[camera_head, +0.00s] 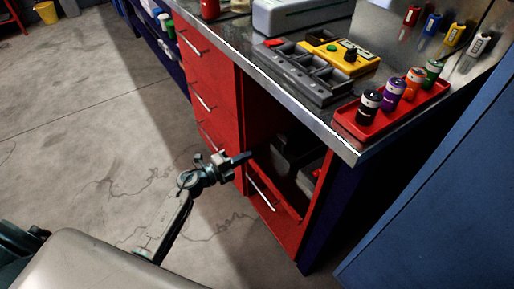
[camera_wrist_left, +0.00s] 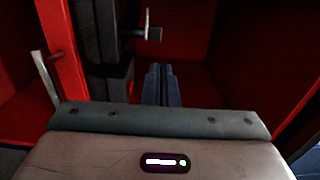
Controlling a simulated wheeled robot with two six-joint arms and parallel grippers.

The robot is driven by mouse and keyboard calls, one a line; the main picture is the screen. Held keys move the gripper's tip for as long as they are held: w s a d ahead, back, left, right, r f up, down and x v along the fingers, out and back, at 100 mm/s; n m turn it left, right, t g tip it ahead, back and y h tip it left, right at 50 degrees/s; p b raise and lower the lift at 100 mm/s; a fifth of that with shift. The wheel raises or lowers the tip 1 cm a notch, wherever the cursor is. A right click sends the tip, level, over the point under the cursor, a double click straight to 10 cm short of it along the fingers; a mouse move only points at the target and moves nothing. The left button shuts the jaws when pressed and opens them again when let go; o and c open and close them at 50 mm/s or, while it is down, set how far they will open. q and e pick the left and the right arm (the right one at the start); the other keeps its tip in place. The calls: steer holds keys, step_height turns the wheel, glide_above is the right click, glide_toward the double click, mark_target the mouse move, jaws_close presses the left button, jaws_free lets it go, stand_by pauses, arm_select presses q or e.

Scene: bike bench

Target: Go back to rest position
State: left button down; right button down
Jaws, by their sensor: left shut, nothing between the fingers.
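My left gripper (camera_head: 243,157) is shut and empty. In the head view its fingertips are in front of the open compartment of the red bench cabinet (camera_head: 222,85). In the left wrist view the shut fingers (camera_wrist_left: 162,85) point into the red-walled compartment (camera_wrist_left: 260,55). Dark grey objects (camera_wrist_left: 103,40) stand inside on the left, and a small metal part (camera_wrist_left: 150,33) shows near them. I cannot tell whether the fingers touch anything. My right gripper is not in view.
The bench top (camera_head: 235,42) overhangs the compartment. It carries a dark grey tray (camera_head: 300,80), a yellow unit (camera_head: 345,62) and a red tray (camera_head: 383,127) with several small cans. A blue panel (camera_head: 435,180) stands right. The floor (camera_head: 95,110) at left is clear.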

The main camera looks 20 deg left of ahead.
arm_select(q)
steer(key=shift+s+a, duration=0.1)
steer(key=shift+a, duration=0.05)
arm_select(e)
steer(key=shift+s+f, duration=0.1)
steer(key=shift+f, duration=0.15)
